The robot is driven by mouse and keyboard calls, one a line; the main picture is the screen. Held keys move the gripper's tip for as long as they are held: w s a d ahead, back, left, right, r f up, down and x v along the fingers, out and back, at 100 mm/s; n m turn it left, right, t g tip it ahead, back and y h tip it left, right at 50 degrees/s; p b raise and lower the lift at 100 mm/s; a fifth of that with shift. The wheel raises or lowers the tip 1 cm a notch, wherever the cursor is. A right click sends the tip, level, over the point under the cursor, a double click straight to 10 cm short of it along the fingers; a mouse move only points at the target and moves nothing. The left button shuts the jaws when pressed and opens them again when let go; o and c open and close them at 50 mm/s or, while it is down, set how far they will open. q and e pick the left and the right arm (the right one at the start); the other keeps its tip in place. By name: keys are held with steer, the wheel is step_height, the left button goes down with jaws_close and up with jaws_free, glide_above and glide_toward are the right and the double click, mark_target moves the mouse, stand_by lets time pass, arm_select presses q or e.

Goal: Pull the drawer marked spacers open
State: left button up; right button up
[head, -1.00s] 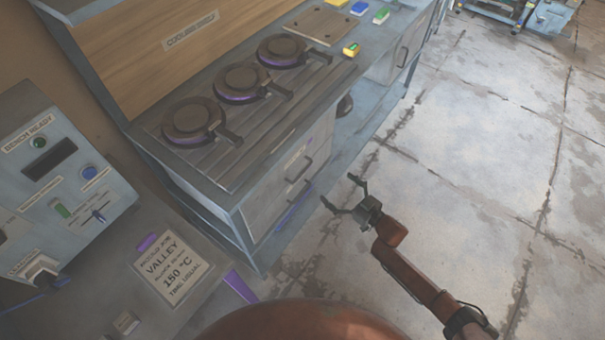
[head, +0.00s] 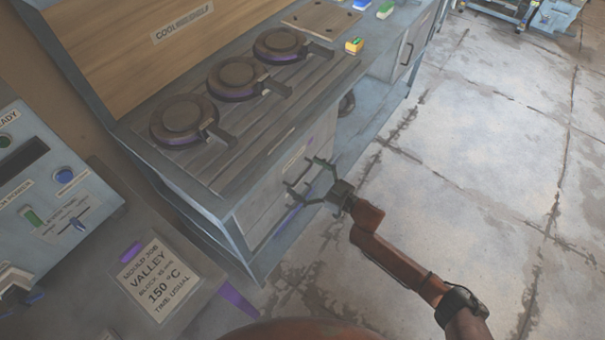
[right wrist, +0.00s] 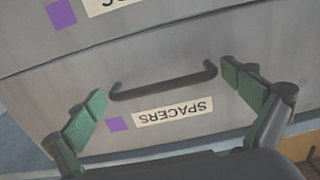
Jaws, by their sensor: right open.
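The drawer marked spacers (right wrist: 240,110) fills the middle of the right wrist view, its front looking flush. Its label (right wrist: 172,112) reads SPACERS upside down, beside a purple square. Its dark bar handle (right wrist: 163,86) lies between the fingers of my right gripper (right wrist: 163,92), which are open on either side and apart from the bar's ends. In the head view my right gripper (head: 309,182) is at the cabinet's drawer fronts and partly covers them. How far the fingertips are from the drawer front is hard to tell. My left gripper is not in view.
Another drawer front (right wrist: 35,50) with a purple square adjoins it in the right wrist view. The bench (head: 255,150) above carries several round dark plates with handles. A control box (head: 50,190) and a job card (head: 160,280) are at left. The floor (head: 480,170) at right is clear.

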steer(key=shift+c, duration=0.4)
steer(key=shift+d, duration=0.1)
steer(key=c, duration=1.3)
